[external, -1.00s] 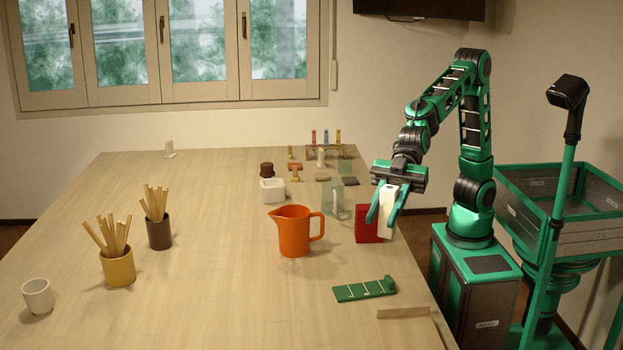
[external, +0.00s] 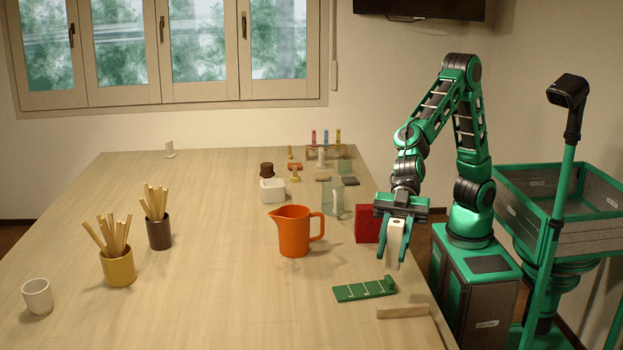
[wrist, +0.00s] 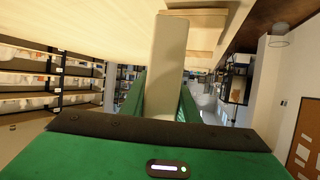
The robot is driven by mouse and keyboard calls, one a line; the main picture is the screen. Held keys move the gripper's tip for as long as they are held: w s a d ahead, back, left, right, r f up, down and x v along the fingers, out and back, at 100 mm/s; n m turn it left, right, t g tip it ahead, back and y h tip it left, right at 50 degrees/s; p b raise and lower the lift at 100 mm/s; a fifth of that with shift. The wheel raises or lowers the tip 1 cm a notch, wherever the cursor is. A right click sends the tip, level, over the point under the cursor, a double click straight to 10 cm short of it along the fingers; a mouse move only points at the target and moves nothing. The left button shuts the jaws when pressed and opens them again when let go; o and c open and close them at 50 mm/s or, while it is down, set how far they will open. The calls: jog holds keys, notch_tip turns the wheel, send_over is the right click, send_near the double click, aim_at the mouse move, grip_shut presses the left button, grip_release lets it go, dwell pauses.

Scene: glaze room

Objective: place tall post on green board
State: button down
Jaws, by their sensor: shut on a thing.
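The tall post (external: 396,240) is a pale upright block held between the green fingers of my gripper (external: 393,256). My gripper is shut on it, above the right edge of the table. In the wrist view the post (wrist: 168,62) fills the space between the fingers (wrist: 164,100). The green board (external: 362,290) lies flat on the table, in front of and to the left of the post in the external view. It has pale lines across it and a raised green piece at its right end. The post is apart from the board.
A red block (external: 366,224) stands just left of my gripper. An orange jug (external: 293,232) and a clear glass vessel (external: 332,200) stand farther left. A wooden strip (external: 403,312) lies in front of the board. The table left of the board is clear.

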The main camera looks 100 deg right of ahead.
jog(key=shift+w+d+f, duration=0.55)
jog(key=shift+w+f, duration=0.45)
jog(key=shift+f, duration=0.35)
jog(key=shift+w+d+f, duration=0.5)
jog(key=shift+w+f, duration=0.5)
jog(key=shift+f, duration=0.3)
jog(key=shift+w+d+f, duration=0.55)
jog(key=shift+w+f, duration=0.45)
jog(key=shift+f, duration=0.35)
jog(key=c, duration=1.4)
grip_release()
jog(key=shift+f, duration=0.1)
jog(key=shift+o, duration=0.2)
jog(key=shift+d, duration=0.1)
jog(key=v, duration=0.7)
jog(key=shift+d, duration=0.15)
jog(key=shift+s, duration=0.15)
